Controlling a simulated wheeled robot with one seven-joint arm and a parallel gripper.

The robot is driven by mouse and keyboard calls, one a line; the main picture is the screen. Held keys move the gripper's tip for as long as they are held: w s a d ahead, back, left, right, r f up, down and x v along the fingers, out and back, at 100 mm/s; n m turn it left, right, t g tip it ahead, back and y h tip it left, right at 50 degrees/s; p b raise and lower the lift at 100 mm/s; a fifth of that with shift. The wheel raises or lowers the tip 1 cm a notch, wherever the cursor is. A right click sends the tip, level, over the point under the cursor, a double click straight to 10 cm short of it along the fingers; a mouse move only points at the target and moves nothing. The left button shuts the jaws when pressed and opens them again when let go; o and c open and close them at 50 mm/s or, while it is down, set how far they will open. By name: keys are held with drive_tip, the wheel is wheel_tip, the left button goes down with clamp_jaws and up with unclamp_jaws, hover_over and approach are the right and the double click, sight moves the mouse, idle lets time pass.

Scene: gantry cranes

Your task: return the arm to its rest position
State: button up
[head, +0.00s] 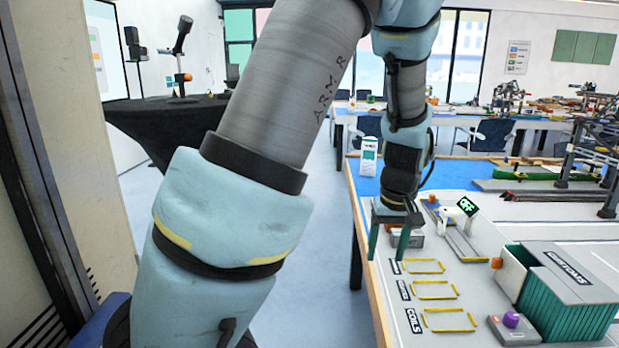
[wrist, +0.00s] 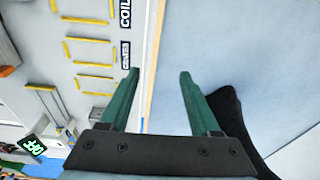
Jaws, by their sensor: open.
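My arm reaches from the lower left of the head view over the left edge of the table. My gripper (head: 388,250) points down there, near the yellow-outlined bays. In the wrist view my gripper (wrist: 158,73) shows two green fingers spread wide apart. Nothing is between them. Below them in that view are the table's edge (wrist: 155,60) and the pale floor. The fingers look apart from the table, but their height above it is hard to tell.
Yellow-outlined bays (head: 424,267) lie right of my gripper. A green container (head: 567,310) marked CUSTOMS and a purple piece (head: 511,319) stand at the lower right. A small display (head: 467,206) and gantry models (head: 600,150) stand farther back. The floor (head: 325,215) left of the table is clear.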

drive_tip(key=s+a+r, duration=0.1)
drive_tip(key=s+a, duration=0.1)
drive_tip(key=a, duration=0.9)
drive_tip(key=s+a+r+m, duration=0.1)
drive_tip(key=s+a, duration=0.2)
drive_tip(key=a, duration=0.9)
drive_tip(key=shift+a+r+h, duration=0.15)
drive_tip(key=shift+r+h, duration=0.15)
drive_tip(key=shift+r, duration=0.05)
